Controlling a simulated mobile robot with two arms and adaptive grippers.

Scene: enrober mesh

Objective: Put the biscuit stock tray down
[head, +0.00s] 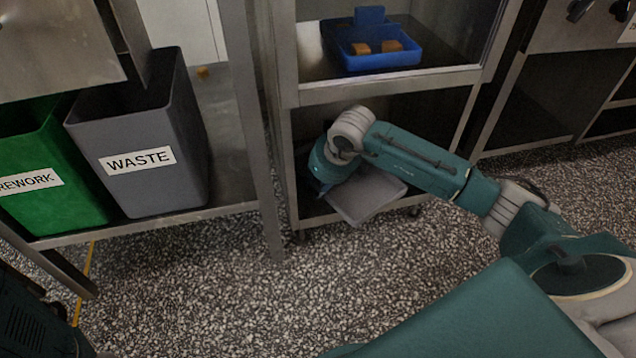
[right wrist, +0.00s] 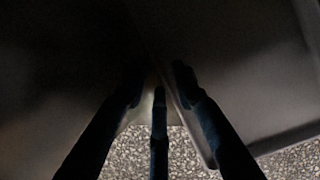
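A grey tray (head: 368,196) sits low in the steel rack, tilted in the picture, its near part sticking out past the front of the lower bay. My right gripper (head: 325,183) is at its left side, mostly hidden by my wrist and the dark bay. In the right wrist view, the dark fingers of my right gripper (right wrist: 158,92) stand apart around the tray's rim; the tray (right wrist: 240,75) spreads to the right. I cannot tell whether the fingers press on it. Whether the tray rests on a surface is hidden. My left gripper is not in view.
A blue tray (head: 378,58) with brown biscuit-like pieces (head: 391,46) stands on the rack's upper shelf. A grey WASTE bin (head: 145,185) and green REWORK bin (head: 50,205) stand on a low steel shelf at left. Speckled floor (head: 230,300) in front is clear.

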